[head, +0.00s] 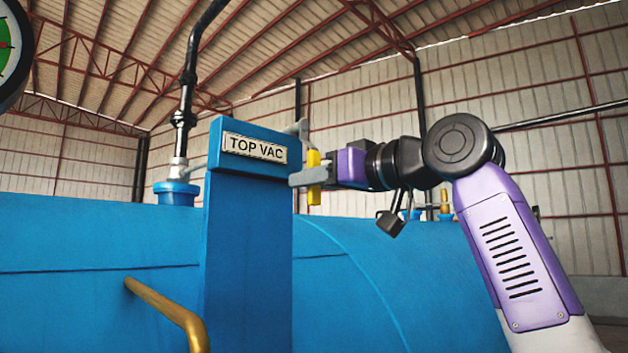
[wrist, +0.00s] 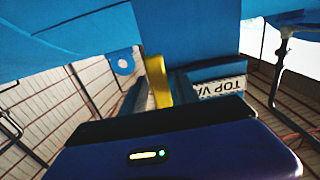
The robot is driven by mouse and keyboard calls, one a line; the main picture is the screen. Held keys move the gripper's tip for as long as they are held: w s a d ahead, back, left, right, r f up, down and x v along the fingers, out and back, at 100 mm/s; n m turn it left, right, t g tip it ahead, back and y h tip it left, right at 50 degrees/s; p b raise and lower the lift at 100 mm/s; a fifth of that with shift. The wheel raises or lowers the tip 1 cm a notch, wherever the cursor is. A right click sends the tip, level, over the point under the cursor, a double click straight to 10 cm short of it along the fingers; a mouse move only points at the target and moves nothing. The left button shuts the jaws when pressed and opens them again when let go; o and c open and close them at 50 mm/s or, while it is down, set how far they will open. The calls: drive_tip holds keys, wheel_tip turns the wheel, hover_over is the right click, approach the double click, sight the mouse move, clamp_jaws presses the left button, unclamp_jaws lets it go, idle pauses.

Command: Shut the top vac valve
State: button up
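The valve post is blue with a white "TOP VAC" label (head: 254,148) near its top. A yellow bar (head: 314,195), which looks like the valve's handle, stands roughly upright just right of the post. My gripper (head: 302,179) is at this bar, coming from the right, with a grey part beside the label. The wrist view shows the yellow bar (wrist: 158,80) directly ahead of my gripper's body, left of the upside-down label (wrist: 220,86). My fingers are mostly hidden; I cannot tell whether they grip the bar.
A large blue vessel (head: 95,245) fills the lower area. A brass-coloured rail (head: 165,306) stands in front of it. A black pipe (head: 187,85) rises left of the post, and part of a gauge (head: 10,50) shows at upper left. Open air lies above the vessel.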

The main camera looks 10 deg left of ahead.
clamp_jaws()
idle(1.2)
